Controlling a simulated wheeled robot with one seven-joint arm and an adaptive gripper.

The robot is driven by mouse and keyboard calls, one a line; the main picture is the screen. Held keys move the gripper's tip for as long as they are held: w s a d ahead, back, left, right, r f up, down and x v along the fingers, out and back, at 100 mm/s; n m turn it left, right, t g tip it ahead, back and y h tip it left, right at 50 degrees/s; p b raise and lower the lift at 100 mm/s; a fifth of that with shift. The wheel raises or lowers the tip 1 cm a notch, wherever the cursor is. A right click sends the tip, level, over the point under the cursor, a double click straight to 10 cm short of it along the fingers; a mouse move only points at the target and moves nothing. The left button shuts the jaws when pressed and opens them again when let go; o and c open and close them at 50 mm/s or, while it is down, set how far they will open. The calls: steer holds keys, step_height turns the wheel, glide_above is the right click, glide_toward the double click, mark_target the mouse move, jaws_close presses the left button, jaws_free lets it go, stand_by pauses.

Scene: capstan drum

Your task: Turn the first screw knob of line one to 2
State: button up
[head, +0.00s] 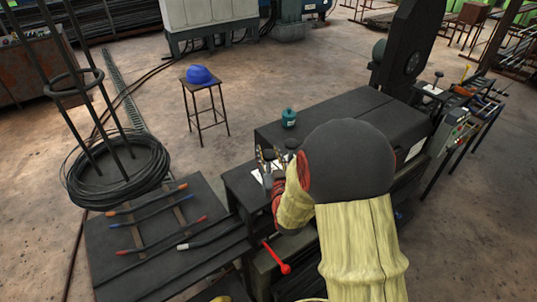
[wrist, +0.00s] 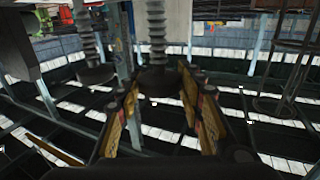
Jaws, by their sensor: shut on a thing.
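My gripper (head: 269,153) is at the near left end of the dark machine, under my yellow-sleeved arm. In the wrist view its two yellow-and-black fingers (wrist: 160,95) stand on either side of a dark round screw knob (wrist: 158,82) with a grey threaded stem, and they are shut on it. A second, similar screw knob (wrist: 97,75) is to its left in that view, outside the fingers. In the head view a dark knob top (head: 291,144) shows just right of my gripper. I cannot read any number or scale mark on the knobs.
A teal can (head: 289,118) stands on the machine top. A red-handled lever (head: 278,257) sticks out below my gripper. A table with rods (head: 110,242) and a wire coil (head: 117,178) are at left. A stool holds a blue helmet (head: 200,75). Floor behind the machine is open.

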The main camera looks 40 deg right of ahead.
steer(key=shift+d+n+y+b, duration=0.1)
steer(key=shift+n+y+b, duration=0.2)
steer(key=shift+y, duration=0.1)
steer(key=shift+d+f+n+t+y+b, duration=0.1)
steer(key=shift+n+t+y+b, duration=0.6)
steer(key=shift+y, duration=0.5)
steer(key=n+y, duration=0.3)
steer(key=y, duration=0.1)
steer(key=shift+y, duration=0.3)
steer(key=n+y, duration=0.1)
steer(key=y, duration=0.1)
steer(key=n+y+p, duration=0.1)
steer(key=n+y, duration=0.1)
steer(key=y, duration=0.1)
steer(key=shift+r+n, duration=0.2)
steer(key=shift+n, duration=0.1)
steer(key=shift+n+g+y+p, duration=0.55)
steer(key=shift+n+y, duration=0.2)
steer(key=shift+y, duration=0.4)
steer(key=shift+n+g+y+p, duration=0.4)
steer(key=shift+n+g+y, duration=0.3)
steer(key=shift+y, duration=0.45)
steer(key=shift+n, duration=0.25)
steer(key=o, duration=1.1)
steer(key=shift+f, duration=0.1)
steer(key=shift+o, duration=0.2)
